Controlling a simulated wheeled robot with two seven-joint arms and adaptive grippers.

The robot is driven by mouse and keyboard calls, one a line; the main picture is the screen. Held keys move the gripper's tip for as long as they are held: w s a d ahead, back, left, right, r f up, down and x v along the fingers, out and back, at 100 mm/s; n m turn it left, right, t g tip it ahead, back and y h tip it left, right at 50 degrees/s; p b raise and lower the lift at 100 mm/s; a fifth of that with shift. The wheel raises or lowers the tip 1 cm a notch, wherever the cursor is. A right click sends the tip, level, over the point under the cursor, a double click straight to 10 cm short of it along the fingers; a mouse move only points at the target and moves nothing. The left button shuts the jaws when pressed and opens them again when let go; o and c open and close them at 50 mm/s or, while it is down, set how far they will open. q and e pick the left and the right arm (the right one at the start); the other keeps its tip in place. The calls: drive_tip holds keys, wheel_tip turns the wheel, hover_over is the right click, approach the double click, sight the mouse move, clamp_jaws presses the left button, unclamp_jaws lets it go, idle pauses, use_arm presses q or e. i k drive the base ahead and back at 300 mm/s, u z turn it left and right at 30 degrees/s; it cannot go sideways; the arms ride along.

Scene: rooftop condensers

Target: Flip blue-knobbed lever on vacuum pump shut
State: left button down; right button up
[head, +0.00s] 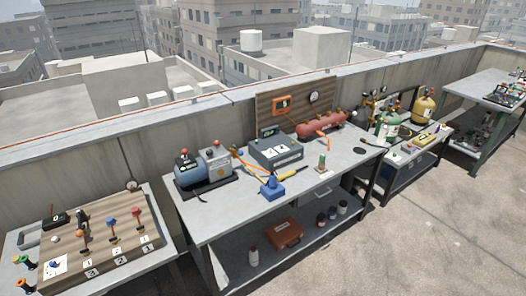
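A blue and grey machine that looks like the vacuum pump (203,168) stands on a dark base at the left end of the middle bench. Small red parts show on its top; I cannot make out a blue-knobbed lever on it at this size. On the wooden board on the left bench, a small lever with a blue knob (111,223) stands beside a red-knobbed lever (136,213). Neither of my grippers is in view.
The middle bench (235,203) also holds a blue block-like tool (271,187), a dark grey case (276,151) and a red tank (320,124). Gas cylinders (424,106) stand farther right. A parapet wall runs behind the benches. The concrete floor (420,230) at front right is clear.

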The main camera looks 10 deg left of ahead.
sight(240, 153)
drive_tip(key=i, duration=1.1)
drive_tip(key=u, duration=0.3)
